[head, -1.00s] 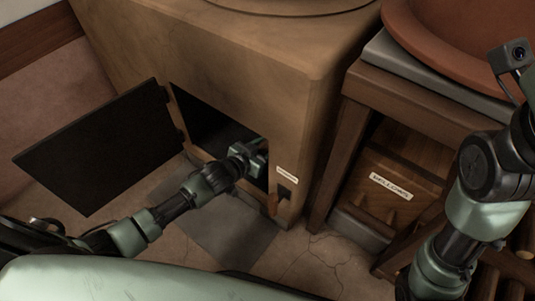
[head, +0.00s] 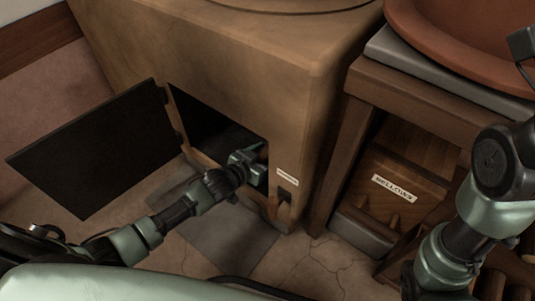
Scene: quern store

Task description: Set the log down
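My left gripper (head: 253,162) reaches into the dark opening (head: 205,118) low in the front of a tan block-like stove (head: 235,75). Its fingers are small, partly shaded and partly turned away, so I cannot tell whether they are open or shut. I cannot make out a log; the inside of the opening is too dark to show one clearly.
A black door (head: 100,150) stands swung open to the left. A grey plate (head: 225,240) lies on the cracked floor (head: 310,262) below the opening. To the right, a wooden stand (head: 350,130) holds a box labelled BELLOWS (head: 400,200) under a terracotta basin (head: 470,40).

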